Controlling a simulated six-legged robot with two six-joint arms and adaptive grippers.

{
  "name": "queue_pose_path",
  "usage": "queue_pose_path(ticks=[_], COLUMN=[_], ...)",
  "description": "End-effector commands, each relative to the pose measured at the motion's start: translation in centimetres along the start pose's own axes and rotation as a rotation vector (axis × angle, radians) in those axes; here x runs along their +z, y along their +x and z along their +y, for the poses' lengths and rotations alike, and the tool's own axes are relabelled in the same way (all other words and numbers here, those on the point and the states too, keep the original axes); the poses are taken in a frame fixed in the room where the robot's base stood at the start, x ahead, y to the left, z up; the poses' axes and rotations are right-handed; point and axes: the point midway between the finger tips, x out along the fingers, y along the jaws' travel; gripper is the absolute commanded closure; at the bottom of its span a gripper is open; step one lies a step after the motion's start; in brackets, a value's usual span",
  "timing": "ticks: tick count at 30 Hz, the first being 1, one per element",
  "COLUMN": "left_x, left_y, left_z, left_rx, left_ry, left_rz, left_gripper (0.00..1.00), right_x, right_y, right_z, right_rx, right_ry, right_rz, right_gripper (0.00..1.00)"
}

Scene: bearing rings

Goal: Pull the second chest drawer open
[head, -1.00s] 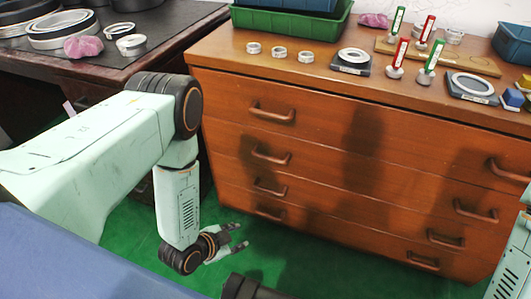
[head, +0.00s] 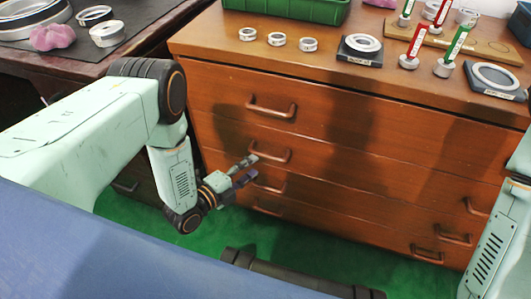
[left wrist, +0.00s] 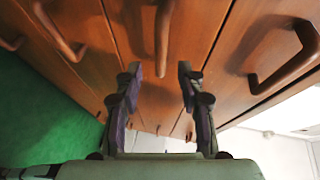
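The wooden chest (head: 360,160) stands ahead with several drawers, all flush and shut. The second drawer from the top has a brown left handle (head: 276,156); in the left wrist view that handle (left wrist: 162,40) lies in line with the gap between my fingers, beyond the tips. My left gripper (head: 249,168) is open and empty, just in front of the chest near the second and third handles; the left wrist view shows its fingers (left wrist: 160,74) apart. I cannot tell any contact with the handle. My right gripper is not in view; only my right arm shows.
The top drawer handle (head: 270,109) is above and the third handle (head: 270,186) below. Rings, a green bin (head: 285,10) and red and green tagged items stand on the chest top. A dark desk (head: 130,45) is at left.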

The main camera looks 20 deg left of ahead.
Motion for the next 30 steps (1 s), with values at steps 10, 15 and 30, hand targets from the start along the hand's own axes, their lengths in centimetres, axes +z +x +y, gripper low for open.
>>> queue_pose_path(ticks=[10,15,30], left_x=[0.0,0.1,0.3], left_y=[2.6,5.3,7.9], left_z=[0.1,0.1,-0.2], left_rx=[-0.008,-0.007,-0.004], left_ry=[0.050,0.049,0.046], left_rz=[0.002,0.001,-0.001], left_gripper=[0.61,0.61,0.61], right_x=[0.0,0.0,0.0], right_y=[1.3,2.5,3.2], right_z=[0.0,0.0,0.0], right_rx=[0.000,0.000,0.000], right_ry=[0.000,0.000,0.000], right_rz=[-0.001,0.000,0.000], right_gripper=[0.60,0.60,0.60])
